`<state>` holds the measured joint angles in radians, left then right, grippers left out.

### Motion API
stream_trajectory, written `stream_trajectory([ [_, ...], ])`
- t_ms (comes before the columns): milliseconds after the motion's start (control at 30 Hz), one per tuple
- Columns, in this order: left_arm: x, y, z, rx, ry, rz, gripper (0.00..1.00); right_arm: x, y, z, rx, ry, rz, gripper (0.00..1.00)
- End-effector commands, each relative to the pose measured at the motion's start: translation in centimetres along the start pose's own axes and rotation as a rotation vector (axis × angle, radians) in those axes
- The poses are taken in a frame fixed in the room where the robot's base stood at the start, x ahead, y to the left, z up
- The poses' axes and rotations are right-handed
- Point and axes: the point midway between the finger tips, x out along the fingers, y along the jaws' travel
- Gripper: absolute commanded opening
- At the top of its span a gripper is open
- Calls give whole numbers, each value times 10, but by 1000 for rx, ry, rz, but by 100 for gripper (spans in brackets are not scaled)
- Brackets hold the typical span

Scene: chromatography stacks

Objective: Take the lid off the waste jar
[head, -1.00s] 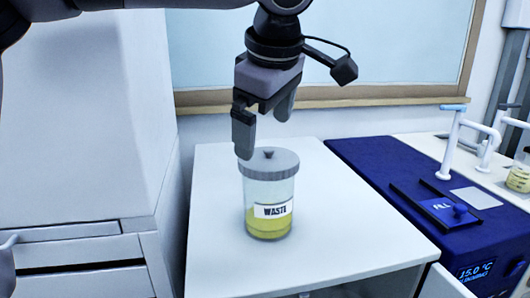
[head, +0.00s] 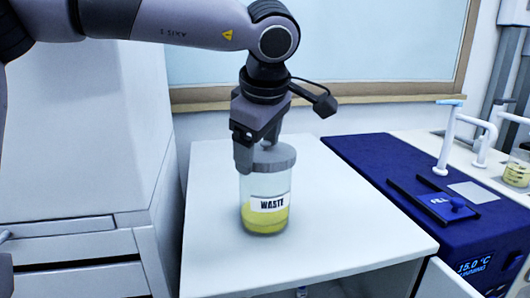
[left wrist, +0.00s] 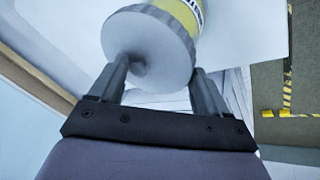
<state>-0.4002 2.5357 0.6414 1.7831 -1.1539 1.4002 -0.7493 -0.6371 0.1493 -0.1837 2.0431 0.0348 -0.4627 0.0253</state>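The waste jar (head: 264,212) stands upright on the white tabletop, clear-walled with yellow liquid and a WASTE label. Its grey lid (head: 282,157) is on the jar; the lid's round face also shows in the left wrist view (left wrist: 165,65). My left gripper (head: 257,158) is lowered over the lid from above, with one finger in front of the lid's left side. In the left wrist view the gripper's fingers (left wrist: 160,72) are spread wide, one overlapping the lid's face and one at its edge. Whether they touch the lid is unclear.
The white table (head: 345,230) is bare around the jar. A blue unit (head: 400,165) with a display and white taps stands to the right, with another jar (head: 517,172) beyond it. A white cabinet (head: 85,150) rises at the left.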

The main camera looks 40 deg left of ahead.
Motion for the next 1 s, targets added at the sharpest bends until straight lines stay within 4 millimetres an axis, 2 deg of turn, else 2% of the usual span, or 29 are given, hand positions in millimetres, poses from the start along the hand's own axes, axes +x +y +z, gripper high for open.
stream_trajectory([
  [400,2,-3,1,4,1,-12,44,0,0,0,0,-1,0,0],
  [567,-3,-1,-1,4,1,-12,44,-1,0,-1,0,-1,0,0],
  [767,-29,9,-9,1,0,-6,44,-5,0,-6,0,-1,0,0],
  [1000,-92,30,-28,0,-3,-4,44,-19,-2,-25,0,-1,0,0],
])
